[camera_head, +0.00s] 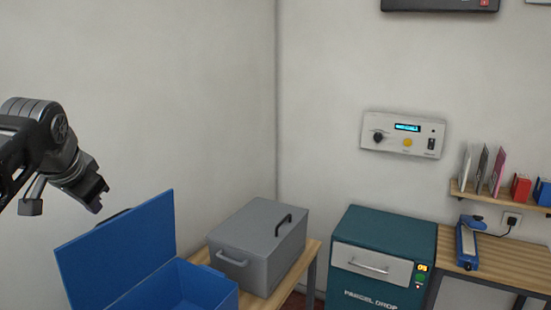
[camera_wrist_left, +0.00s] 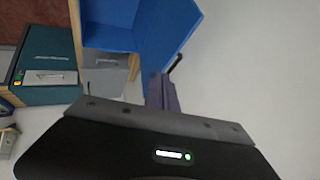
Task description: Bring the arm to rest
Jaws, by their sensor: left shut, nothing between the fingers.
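My left arm comes in from the left in the head view, and its gripper (camera_head: 96,196) hangs in the air above and left of the open blue box. In the left wrist view the left gripper (camera_wrist_left: 162,92) has its fingers together with nothing between them. The blue box (camera_head: 203,288) stands low in the head view with its lid raised; it also shows at the top of the left wrist view (camera_wrist_left: 112,30). My right gripper is in neither view.
A grey lidded box (camera_head: 262,245) stands on a wooden table (camera_head: 312,254). A teal parcel drop cabinet (camera_head: 385,230) stands right of it. A control panel (camera_head: 402,135) is on the wall. A blue device (camera_head: 467,245) sits on the right bench. Air around the gripper looks free.

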